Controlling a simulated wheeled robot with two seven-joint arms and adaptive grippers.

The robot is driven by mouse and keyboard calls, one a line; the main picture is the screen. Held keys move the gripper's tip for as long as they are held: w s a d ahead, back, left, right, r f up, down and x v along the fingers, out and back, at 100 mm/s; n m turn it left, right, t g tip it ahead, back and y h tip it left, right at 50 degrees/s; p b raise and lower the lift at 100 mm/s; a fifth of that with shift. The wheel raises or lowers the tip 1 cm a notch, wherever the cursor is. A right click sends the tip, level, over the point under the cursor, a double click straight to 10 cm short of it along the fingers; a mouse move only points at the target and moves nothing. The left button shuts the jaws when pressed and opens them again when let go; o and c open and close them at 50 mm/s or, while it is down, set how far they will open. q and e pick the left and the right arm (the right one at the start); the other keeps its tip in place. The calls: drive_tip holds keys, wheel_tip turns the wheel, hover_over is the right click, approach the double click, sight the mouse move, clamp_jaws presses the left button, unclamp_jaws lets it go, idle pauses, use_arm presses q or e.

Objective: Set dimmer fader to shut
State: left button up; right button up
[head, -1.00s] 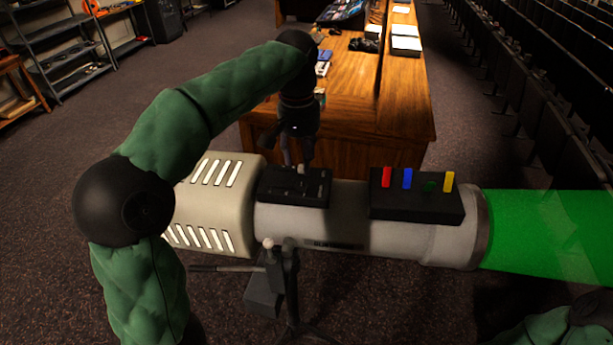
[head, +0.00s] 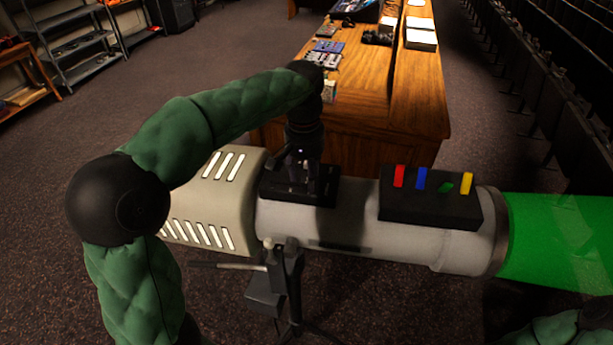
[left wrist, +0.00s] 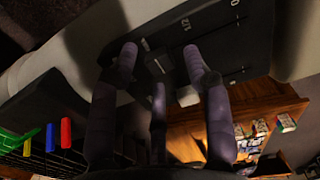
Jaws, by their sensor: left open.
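A black control panel (head: 322,192) sits on top of the pale spotlight body (head: 350,215). In the left wrist view the panel (left wrist: 240,40) shows slots and the marks "0" and "1/2". A small dark fader knob (left wrist: 157,63) and a lighter knob (left wrist: 187,95) stand on it; I cannot tell which is the dimmer. My left gripper (head: 300,178) is right over the panel, pointing down. Its fingers (left wrist: 162,58) are spread open in the left wrist view, with the dark knob between them. Whether they touch it is unclear. My right gripper is out of view.
A second black box with red, blue, green and yellow levers (head: 430,205) sits to the right on the spotlight. A green lit cylinder (head: 560,240) forms its right end. A stand (head: 290,280) holds it. A wooden desk (head: 370,130) with papers and devices is behind.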

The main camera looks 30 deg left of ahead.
sight(272, 182)
use_arm(q)
drive_tip(key=shift+s+f, duration=0.1)
drive_tip(key=shift+f, duration=0.25)
drive_tip(key=shift+w+f, duration=0.2)
drive_tip(key=shift+f, duration=0.05)
clamp_jaws()
drive_tip(key=s+a, duration=0.1)
drive_tip(key=a, duration=0.1)
drive_tip(key=s+a, duration=0.1)
drive_tip(key=a, duration=0.2)
drive_tip(key=s+a, duration=0.1)
drive_tip(key=a, duration=0.2)
drive_tip(key=shift+f, duration=0.1)
drive_tip(key=shift+w, duration=0.1)
unclamp_jaws()
drive_tip(key=shift+a, duration=0.1)
